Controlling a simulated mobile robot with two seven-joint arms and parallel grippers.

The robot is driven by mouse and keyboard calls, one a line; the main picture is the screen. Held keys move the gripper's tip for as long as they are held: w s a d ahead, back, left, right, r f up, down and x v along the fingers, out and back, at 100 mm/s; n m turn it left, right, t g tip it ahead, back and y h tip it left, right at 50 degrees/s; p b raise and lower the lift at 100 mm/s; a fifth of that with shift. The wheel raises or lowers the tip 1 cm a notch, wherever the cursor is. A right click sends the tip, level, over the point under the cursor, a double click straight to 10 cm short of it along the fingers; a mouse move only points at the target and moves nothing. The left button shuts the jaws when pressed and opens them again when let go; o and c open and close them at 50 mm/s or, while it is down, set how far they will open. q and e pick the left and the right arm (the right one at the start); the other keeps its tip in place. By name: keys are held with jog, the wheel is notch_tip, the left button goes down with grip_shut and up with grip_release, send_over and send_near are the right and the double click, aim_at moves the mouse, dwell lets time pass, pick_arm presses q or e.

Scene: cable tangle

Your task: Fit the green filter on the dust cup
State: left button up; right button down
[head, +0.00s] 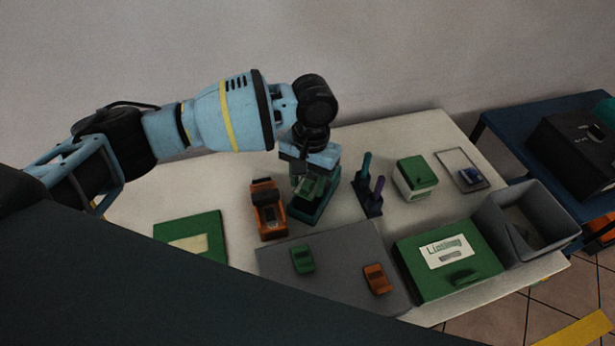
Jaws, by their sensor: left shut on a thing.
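My left gripper (308,178) reaches down over a dark green upright holder (312,212) on the table. It is shut on a green part (309,188) at the holder; the fingers hide much of it, and I cannot tell whether it is the filter. A small green piece (303,259) and a small orange piece (376,279) lie apart on a grey mat (340,255). I cannot tell for sure which thing is the dust cup. My right gripper is not in view.
An orange holder (268,212) stands left of the green one. A rack with purple and teal sticks (370,195), a green-and-white box (415,178), a labelled green box (447,262) and an open grey bin (527,222) stand to the right.

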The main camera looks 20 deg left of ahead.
pick_arm(q)
jog(key=shift+f, duration=0.55)
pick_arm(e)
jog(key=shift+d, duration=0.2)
pick_arm(q)
jog(key=shift+f, duration=0.85)
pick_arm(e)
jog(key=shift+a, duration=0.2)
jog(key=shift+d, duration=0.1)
pick_arm(q)
jog(key=o, duration=1)
jog(key=shift+o, duration=0.2)
jog(key=shift+r, duration=0.3)
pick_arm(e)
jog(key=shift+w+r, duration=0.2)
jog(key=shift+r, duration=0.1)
pick_arm(q)
jog(key=shift+r+p, duration=0.65)
jog(key=shift+r, duration=0.1)
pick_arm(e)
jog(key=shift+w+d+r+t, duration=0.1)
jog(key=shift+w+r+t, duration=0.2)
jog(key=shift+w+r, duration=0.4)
pick_arm(q)
jog(key=shift+r, duration=0.1)
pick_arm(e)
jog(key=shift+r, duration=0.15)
